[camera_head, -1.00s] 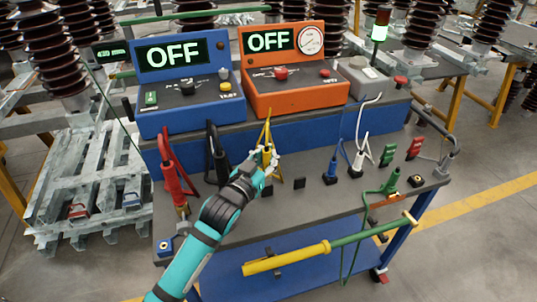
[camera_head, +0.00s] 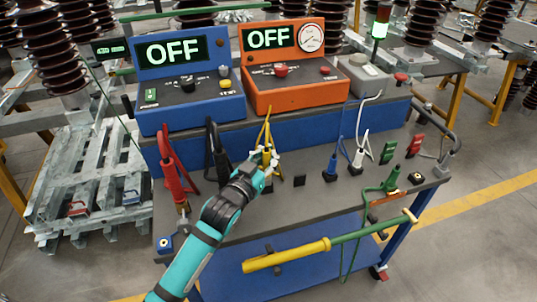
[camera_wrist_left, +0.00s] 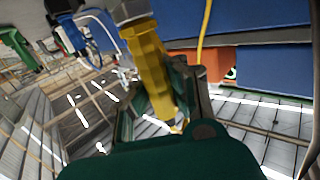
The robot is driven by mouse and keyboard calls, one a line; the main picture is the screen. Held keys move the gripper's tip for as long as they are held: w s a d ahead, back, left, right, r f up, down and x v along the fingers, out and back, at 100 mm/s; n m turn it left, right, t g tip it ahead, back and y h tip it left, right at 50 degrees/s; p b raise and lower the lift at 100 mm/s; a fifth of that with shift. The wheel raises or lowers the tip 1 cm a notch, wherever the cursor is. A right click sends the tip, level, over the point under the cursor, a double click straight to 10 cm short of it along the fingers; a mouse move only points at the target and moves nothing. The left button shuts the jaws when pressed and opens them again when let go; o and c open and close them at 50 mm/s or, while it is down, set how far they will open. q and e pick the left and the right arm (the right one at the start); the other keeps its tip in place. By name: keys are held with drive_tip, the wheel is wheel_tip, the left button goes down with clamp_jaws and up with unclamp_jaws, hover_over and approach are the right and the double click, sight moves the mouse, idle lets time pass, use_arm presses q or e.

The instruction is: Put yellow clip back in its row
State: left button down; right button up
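The yellow clip (camera_head: 266,155) stands upright over the bench top, between the black clip and the blue clip, with a yellow cable rising behind it. My left gripper (camera_head: 262,168) is at the clip, with its fingers around the clip's lower body. In the left wrist view the yellow clip (camera_wrist_left: 148,62) runs between the two dark green finger pads (camera_wrist_left: 170,108), which seem to press on both sides. The clip's lower end is partly hidden by the fingers. I cannot tell whether it touches the bench. My right gripper is not in view.
The red clip (camera_head: 173,175) and black clip (camera_head: 217,155) stand left of my gripper. A small dark block (camera_head: 299,181) sits bare between yellow and blue. A yellow-green rod (camera_head: 300,252) crosses the front.

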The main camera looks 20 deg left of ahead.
use_arm(q)
drive_tip(key=shift+f+b, duration=0.55)
drive_tip(key=shift+f, duration=0.65)
drive_tip(key=c, duration=1.4)
unclamp_jaws()
drive_tip(key=shift+o, duration=0.2)
drive_tip(key=shift+s, duration=0.1)
drive_tip(key=s+a, duration=0.2)
drive_tip(key=s, duration=0.9)
drive_tip(key=shift+s+r, duration=0.35)
